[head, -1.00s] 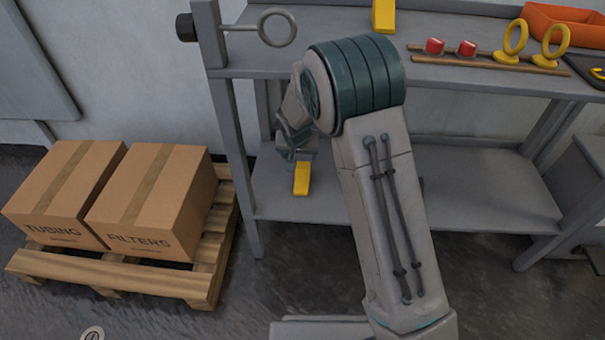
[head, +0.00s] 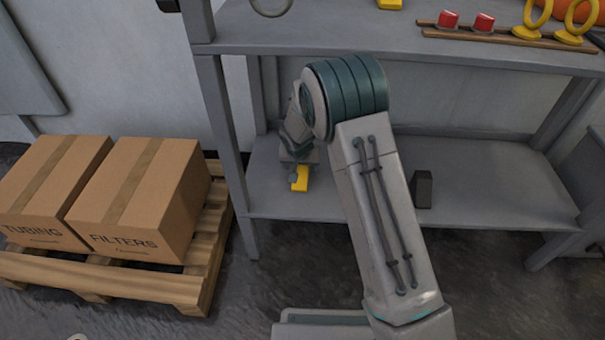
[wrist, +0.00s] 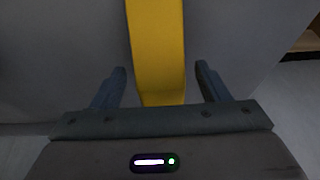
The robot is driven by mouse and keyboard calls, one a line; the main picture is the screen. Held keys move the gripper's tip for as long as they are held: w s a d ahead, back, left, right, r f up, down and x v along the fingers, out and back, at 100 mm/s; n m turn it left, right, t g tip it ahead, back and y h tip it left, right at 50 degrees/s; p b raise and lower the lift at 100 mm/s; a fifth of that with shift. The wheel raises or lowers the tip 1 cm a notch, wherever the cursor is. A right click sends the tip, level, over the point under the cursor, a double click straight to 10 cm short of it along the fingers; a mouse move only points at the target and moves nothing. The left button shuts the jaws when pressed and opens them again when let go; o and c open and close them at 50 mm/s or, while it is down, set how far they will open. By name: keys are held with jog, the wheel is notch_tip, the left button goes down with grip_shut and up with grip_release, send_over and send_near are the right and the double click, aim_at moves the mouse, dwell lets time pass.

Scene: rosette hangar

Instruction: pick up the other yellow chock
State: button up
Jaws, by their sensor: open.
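A yellow chock (head: 300,180) lies on the lower shelf (head: 480,185) of the grey bench, near its left end. In the wrist view the chock (wrist: 157,50) runs lengthwise between the two fingers. My gripper (wrist: 160,80) is open around it, with a gap visible on each side. In the head view my gripper (head: 299,166) is at the chock and hides its back part. Another yellow chock (head: 389,4) sits on the upper shelf, cut off by the top edge of the picture.
A dark grey block (head: 423,190) stands on the lower shelf, right of my arm. Boxes (head: 140,200) sit on a wooden pallet (head: 205,270) at left. The lower shelf's right part is clear.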

jog(key=shift+a+r, duration=0.1)
jog(key=shift+a, duration=0.05)
jog(key=c, duration=1.2)
